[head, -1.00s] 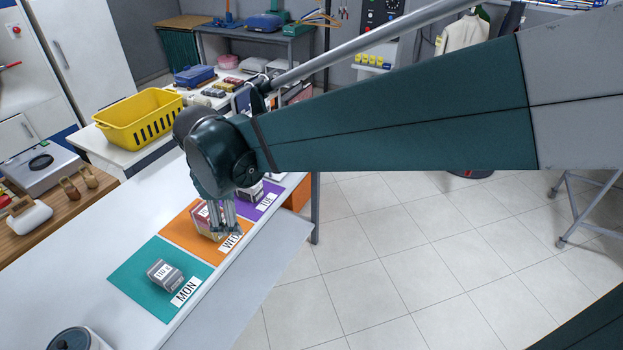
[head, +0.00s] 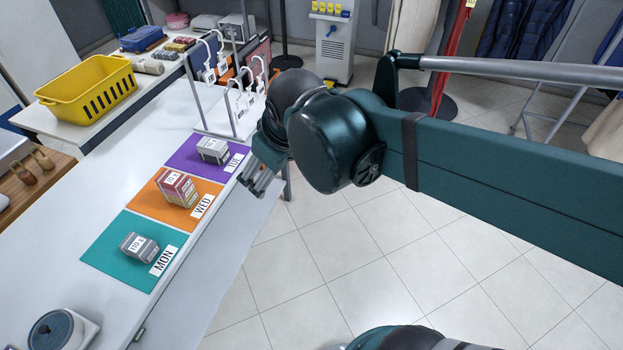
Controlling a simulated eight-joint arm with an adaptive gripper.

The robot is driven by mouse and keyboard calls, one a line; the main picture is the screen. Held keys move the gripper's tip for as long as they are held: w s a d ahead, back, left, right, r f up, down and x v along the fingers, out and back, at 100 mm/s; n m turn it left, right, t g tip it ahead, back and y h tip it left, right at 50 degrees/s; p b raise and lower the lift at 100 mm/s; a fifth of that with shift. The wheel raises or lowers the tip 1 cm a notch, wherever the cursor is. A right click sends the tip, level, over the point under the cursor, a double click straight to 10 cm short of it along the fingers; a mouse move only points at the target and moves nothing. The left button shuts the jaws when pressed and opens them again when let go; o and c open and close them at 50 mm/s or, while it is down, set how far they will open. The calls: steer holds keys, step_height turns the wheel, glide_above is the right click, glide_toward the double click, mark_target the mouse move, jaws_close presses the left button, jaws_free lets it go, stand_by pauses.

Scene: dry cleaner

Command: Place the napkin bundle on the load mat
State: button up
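Three labelled mats lie along the white counter: a teal MON mat (head: 108,265), an orange WED mat (head: 148,204) and a purple TUE mat (head: 188,161). A red and cream tagged bundle (head: 178,190) sits on the orange mat. A grey tagged bundle (head: 139,248) sits on the teal mat, and a grey-white one (head: 213,151) on the purple mat. I cannot tell which is the napkin bundle or which mat is the load mat. My gripper (head: 258,183) hangs past the counter's right edge, beside the purple mat, with no object visible in it. Its finger opening is unclear.
A white rack with hangers (head: 240,110) stands just behind the purple mat. A yellow basket (head: 88,92) and several rolled or folded cloths (head: 178,47) are on the back table. A round-lidded device (head: 58,330) is at the near left. Open floor lies right of the counter.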

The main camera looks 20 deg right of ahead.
steer(key=s+d+f+m+t, duration=0.1)
steer(key=s+d+m, duration=0.4)
steer(key=s+d, duration=0.1)
steer(key=shift+s+f, duration=0.25)
steer(key=shift+s, duration=0.1)
